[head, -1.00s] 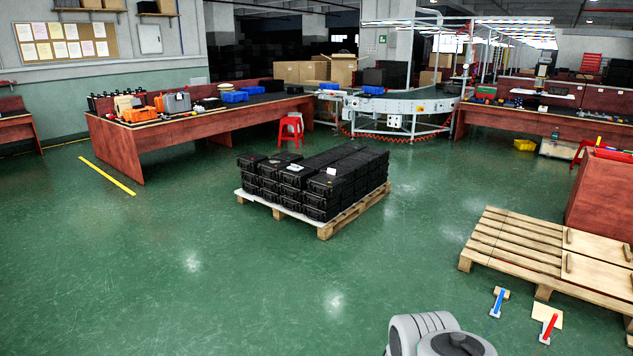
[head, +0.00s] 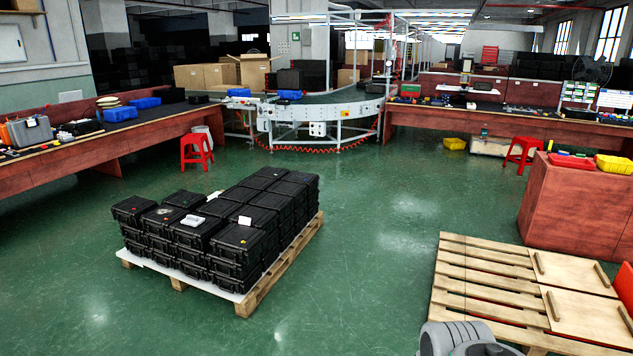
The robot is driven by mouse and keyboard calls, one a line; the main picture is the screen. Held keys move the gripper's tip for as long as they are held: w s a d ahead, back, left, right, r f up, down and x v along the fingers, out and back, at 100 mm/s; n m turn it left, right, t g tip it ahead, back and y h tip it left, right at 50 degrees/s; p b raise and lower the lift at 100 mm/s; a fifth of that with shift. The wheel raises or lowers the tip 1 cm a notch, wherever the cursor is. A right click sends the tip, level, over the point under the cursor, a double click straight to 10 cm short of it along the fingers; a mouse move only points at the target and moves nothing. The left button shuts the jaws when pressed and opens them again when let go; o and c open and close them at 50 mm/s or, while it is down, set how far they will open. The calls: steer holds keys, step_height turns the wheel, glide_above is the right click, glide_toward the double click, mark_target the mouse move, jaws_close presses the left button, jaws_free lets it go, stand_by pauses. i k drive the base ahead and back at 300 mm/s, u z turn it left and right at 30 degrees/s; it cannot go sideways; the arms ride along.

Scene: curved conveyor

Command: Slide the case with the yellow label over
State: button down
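Black cases are stacked in layers on a wooden pallet (head: 246,302) at the left middle of the head view. A front case (head: 240,239) on the top layer has a small yellow-orange mark on its lid, too small to read as a label. A case behind it carries a white label (head: 244,221). A pale grey item (head: 193,220) lies on the top case to its left. A grey rounded part of my arm shows at the bottom right edge. My gripper is not in view, and no contact with a case shows.
A flat wooden pallet (head: 480,262) with boards lies at right, beside a red-brown cabinet (head: 571,215). The curved conveyor (head: 330,111) stands behind, between long benches (head: 100,147) and (head: 480,119). Red stools (head: 196,150) and (head: 523,152) stand near them. Green floor is clear between the pallets.

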mark_target(235, 243)
steer(key=u, duration=0.15)
steer(key=i, duration=2.4)
steer(key=u, duration=1.25)
steer(key=i, duration=1.85)
steer(key=u, duration=0.7)
